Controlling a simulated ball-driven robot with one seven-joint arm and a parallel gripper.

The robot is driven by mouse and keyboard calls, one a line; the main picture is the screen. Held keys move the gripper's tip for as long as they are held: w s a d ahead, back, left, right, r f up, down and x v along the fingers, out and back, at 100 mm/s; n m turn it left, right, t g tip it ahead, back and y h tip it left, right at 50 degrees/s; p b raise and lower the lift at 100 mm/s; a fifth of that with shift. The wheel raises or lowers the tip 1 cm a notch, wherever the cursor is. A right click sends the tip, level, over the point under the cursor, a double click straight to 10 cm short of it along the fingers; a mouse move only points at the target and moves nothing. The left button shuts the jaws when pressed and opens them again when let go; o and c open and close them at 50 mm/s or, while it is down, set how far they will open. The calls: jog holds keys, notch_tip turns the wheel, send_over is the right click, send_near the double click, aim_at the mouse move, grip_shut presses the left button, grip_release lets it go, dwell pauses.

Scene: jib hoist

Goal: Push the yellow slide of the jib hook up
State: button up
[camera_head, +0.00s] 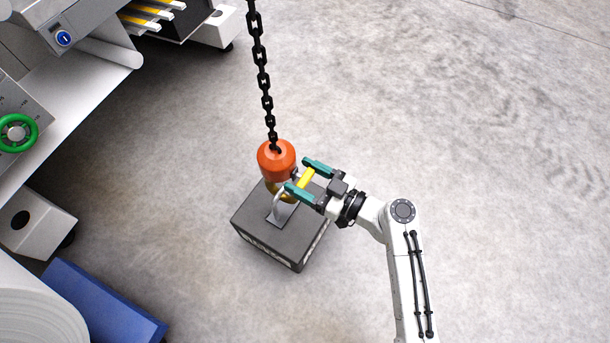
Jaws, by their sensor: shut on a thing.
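The jib hook hangs from a black chain (262,80), with an orange body (276,156) on top. Below it the grey hook (280,207) reaches down at the lifting lug of a dark block (273,237). I cannot tell whether the hook passes through the lug. The yellow slide (306,177) sits at the right side of the hook, between the teal fingers of my gripper (302,179). My gripper is shut on the slide, coming from the right, and its fingers partly hide the hook.
A machine with a green handwheel (17,132) stands at the left. A blue block (103,303) and a large white roll (35,310) are at the lower left. The concrete floor (480,150) to the right is clear.

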aim_at(293, 165)
jog(key=c, duration=0.7)
jog(key=shift+o, duration=0.2)
jog(key=shift+r+p, duration=0.55)
jog(key=shift+r, duration=1.15)
jog(key=o, duration=1.4)
jog(key=shift+o, duration=0.2)
jog(key=shift+f, duration=0.1)
jog(key=p+v, duration=0.1)
jog(key=v, duration=1)
